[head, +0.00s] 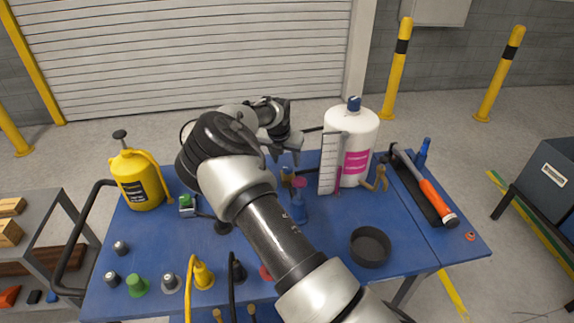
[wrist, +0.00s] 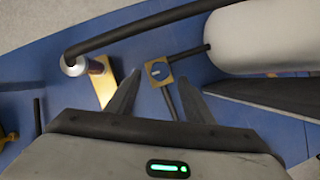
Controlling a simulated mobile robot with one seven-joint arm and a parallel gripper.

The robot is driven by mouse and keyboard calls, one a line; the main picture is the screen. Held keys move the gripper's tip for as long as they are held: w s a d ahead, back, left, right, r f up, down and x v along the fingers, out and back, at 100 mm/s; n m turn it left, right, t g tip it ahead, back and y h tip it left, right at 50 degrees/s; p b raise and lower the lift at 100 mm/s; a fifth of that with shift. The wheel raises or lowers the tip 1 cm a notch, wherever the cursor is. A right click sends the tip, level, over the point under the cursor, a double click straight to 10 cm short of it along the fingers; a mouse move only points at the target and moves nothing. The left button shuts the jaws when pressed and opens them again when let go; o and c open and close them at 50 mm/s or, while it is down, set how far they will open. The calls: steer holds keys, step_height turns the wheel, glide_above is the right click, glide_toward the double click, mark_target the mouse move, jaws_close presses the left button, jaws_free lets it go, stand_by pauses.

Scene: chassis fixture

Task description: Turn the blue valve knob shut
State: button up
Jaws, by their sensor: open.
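I cannot make out a blue valve knob for certain in either view. In the head view, a small blue piece with a pink top (head: 298,208) stands near the middle of the table, and a white bottle (head: 360,135) has a blue cap (head: 354,103). My gripper (head: 286,160) is over the far middle of the table, left of the bottle. My arm hides part of the table.
The blue table (head: 330,290) holds a yellow can (head: 139,180) at left, a black round dish (head: 370,247) at front right, and an orange-handled hammer (head: 438,200) at right. Several small knobs stand front left. In the wrist view a dark hose (wrist: 140,33) runs beyond the fingers.

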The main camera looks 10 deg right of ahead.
steer(key=v, duration=1.2)
steer(key=shift+s+r, duration=0.15)
steer(key=shift+r, duration=0.15)
